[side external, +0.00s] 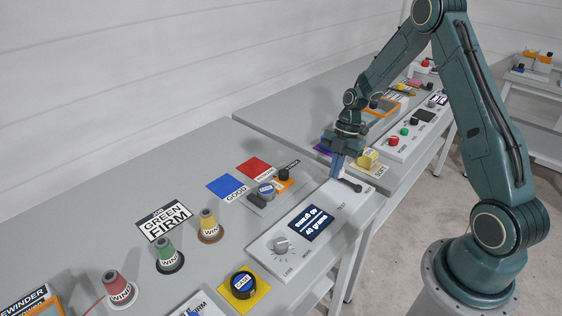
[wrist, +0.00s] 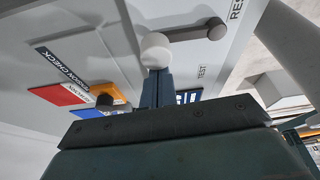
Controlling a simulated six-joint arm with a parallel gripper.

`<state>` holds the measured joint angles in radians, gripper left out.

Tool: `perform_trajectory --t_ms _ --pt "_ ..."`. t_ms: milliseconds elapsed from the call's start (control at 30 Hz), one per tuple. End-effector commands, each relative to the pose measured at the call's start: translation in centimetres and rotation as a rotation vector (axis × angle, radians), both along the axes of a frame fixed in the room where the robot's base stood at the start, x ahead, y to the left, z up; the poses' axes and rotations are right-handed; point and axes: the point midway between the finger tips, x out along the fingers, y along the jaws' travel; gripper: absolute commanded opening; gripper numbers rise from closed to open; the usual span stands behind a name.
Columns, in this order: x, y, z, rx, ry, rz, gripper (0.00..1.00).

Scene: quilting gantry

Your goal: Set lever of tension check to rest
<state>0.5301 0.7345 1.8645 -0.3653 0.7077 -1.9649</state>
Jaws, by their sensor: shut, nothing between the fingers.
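The tension check lever (side external: 350,185) is a dark bar on the right end of the light grey panel (side external: 285,258). In the wrist view the lever (wrist: 195,34) runs from a round grey pivot at right to a pale knob (wrist: 156,48) at left. The REST label (wrist: 236,9) lies above right of the pivot, and the TEST label (wrist: 202,72) lies below it. My gripper (side external: 335,173) is shut and empty, pointing down at the knob end. In the wrist view its fingertips (wrist: 156,72) meet or overlap the knob; contact is unclear.
The panel also has a dark display (side external: 310,223) and a grey dial (side external: 282,244). Blue (side external: 227,187) and red (side external: 254,168) cards and an orange-and-black device (side external: 280,182) lie behind. Thread cones stand at left.

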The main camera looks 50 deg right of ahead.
Motion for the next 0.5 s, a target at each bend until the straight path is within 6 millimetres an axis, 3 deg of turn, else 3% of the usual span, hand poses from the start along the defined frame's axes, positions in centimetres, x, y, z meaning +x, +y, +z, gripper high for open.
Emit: perform_trajectory --t_ms 500 --pt "0.13 -0.51 0.0 -0.007 -0.002 -0.004 0.0"
